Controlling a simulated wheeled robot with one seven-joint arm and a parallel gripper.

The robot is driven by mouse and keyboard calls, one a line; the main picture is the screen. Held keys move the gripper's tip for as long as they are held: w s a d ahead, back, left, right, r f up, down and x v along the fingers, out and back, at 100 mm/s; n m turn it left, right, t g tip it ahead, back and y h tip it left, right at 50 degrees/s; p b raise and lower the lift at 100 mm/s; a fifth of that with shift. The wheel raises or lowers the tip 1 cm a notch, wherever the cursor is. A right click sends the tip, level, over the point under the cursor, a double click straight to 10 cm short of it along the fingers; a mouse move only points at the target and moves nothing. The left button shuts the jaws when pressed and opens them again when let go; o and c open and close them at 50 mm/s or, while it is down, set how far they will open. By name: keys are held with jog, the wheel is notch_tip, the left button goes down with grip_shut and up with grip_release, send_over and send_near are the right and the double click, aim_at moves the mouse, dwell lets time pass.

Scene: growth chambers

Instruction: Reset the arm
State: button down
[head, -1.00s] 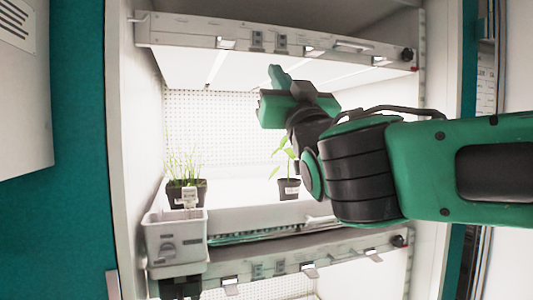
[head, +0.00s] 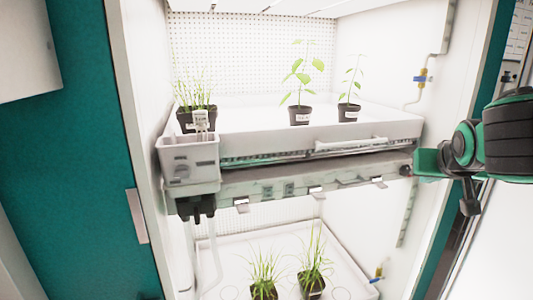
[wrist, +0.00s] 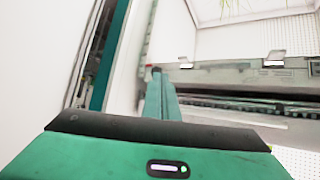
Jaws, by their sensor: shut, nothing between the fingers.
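My green and dark grey arm shows at the right edge of the head view. My gripper (head: 428,163) points left, by the right end of the middle shelf's front rail, and I cannot tell whether it touches the rail. In the wrist view its green fingers (wrist: 160,97) are together, with nothing between them. Part of the arm is cut off by the right edge.
The open growth chamber's upper tray (head: 290,143) bears potted plants, including a middle plant (head: 300,115) and a right plant (head: 348,112). A grey box (head: 188,160) hangs at its left front. More grass pots (head: 312,285) stand below. The chamber's right side wall (head: 465,60) is near my arm.

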jog(key=s+d+f+m+g+y, duration=0.1)
jog(key=s+d+f+g, duration=0.15)
jog(key=s+f, duration=0.35)
jog(key=s+d+f+m+g, duration=0.1)
jog(key=s+d+f+g, duration=0.15)
jog(key=s+f, duration=0.35)
jog(key=s+a+f+g+y, duration=0.1)
jog(key=s+f+g, duration=0.1)
jog(key=s, duration=0.5)
jog(key=s+a+f+g+y, duration=0.1)
jog(key=s+f+g+y, duration=0.1)
jog(key=s, duration=0.6)
jog(key=shift+s+a+f+m+g, duration=0.2)
jog(key=shift+a+m+g, duration=0.1)
jog(key=shift+m+g, duration=0.15)
